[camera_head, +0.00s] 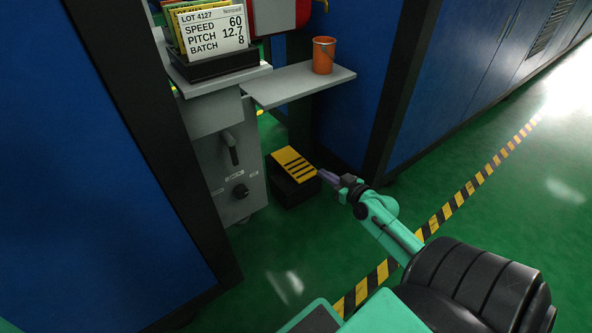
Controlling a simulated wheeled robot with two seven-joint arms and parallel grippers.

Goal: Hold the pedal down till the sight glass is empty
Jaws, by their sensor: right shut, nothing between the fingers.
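The pedal (294,164) is a yellow plate with black stripes on a black base, low near the floor beside the grey cabinet. My right gripper (323,174) is shut and empty, its fingertips at the right edge of the pedal. I cannot tell whether they touch it or whether the pedal is pressed. I cannot make out a sight glass in this view. My left gripper is not in view.
A grey shelf (290,88) with an orange bucket (323,55) juts out above. A card holder (213,66) stands beside it. Green floor lies open in front.

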